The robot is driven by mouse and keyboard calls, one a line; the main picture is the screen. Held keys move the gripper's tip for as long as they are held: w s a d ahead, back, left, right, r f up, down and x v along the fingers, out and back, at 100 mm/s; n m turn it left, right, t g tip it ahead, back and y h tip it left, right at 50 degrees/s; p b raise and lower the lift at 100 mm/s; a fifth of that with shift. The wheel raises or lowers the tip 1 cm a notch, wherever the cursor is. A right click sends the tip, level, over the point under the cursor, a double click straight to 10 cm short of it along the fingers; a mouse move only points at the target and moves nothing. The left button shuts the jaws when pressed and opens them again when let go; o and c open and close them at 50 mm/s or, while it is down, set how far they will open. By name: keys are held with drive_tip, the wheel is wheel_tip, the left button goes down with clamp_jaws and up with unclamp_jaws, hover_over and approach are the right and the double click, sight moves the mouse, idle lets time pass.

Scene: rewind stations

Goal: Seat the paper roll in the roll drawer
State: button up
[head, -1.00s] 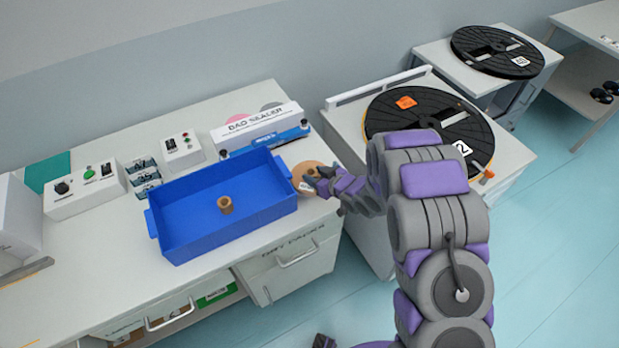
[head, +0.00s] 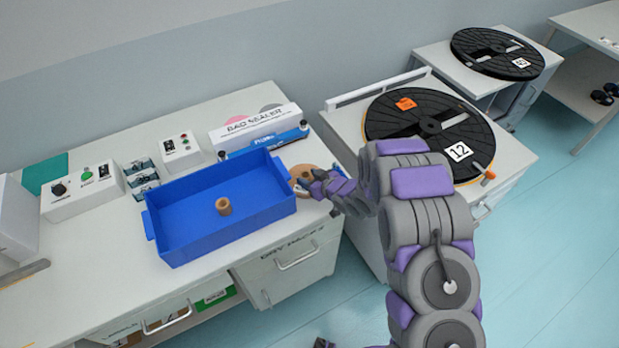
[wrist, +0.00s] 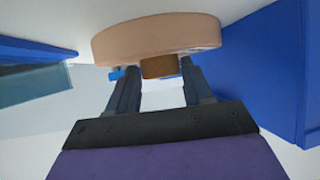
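The paper roll (head: 303,170) is a flat tan disc on the white bench, just right of a blue bin. In the wrist view the tan roll (wrist: 150,36) fills the top middle, with its brown core (wrist: 158,67) projecting toward me. My gripper (head: 308,186) is at the roll, partly covering it. In the wrist view my gripper's fingers (wrist: 160,68) are apart, one on each side of the core; whether they touch it I cannot tell. No drawer is readably marked as the roll drawer; a drawer front (head: 285,268) reads "DRY PACKS".
The blue bin (head: 180,230) holds a small brown core (head: 223,206). A bag sealer (head: 255,127) and control boxes (head: 83,188) stand behind it. A black reel (head: 400,112) lies on the stand at right. Another drawer (head: 168,318) is at lower left.

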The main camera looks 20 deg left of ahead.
drive_tip(key=o, duration=0.3)
drive_tip(key=shift+o, duration=0.2)
drive_tip(key=shift+d+r, duration=0.1)
drive_tip(key=p+v, duration=0.1)
drive_tip(key=v, duration=1.1)
drive_tip(key=shift+p, duration=0.4)
